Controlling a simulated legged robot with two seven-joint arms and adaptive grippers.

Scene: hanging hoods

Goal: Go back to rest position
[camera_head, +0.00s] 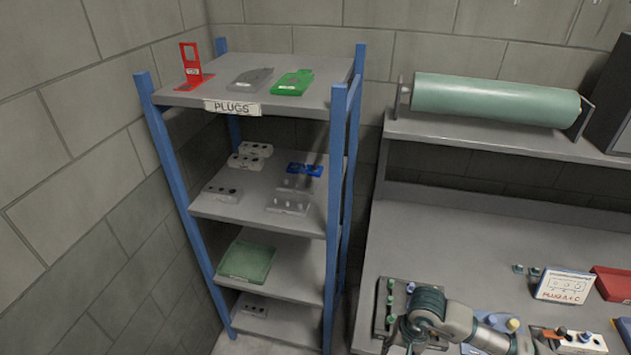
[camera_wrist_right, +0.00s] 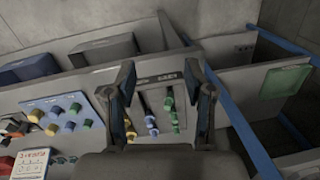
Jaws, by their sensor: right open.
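My right arm comes in at the lower right of the head view, and its gripper (camera_head: 398,332) is over the workbench (camera_head: 440,240) beside a dark tray with green pegs (camera_head: 384,300). In the right wrist view my right gripper (camera_wrist_right: 160,92) has its two fingers spread wide with nothing held between them. Beyond the fingers, a tray (camera_wrist_right: 155,78) holds rows of green, yellow and blue plugs. My left gripper is not in view.
A blue-post shelf (camera_head: 340,110) marked PLUGS stands left of the bench. A green roll (camera_head: 490,100) lies on a ledge behind it. A white sign (camera_head: 564,286) and red bin (camera_head: 612,284) sit at the right. The bench's middle is clear.

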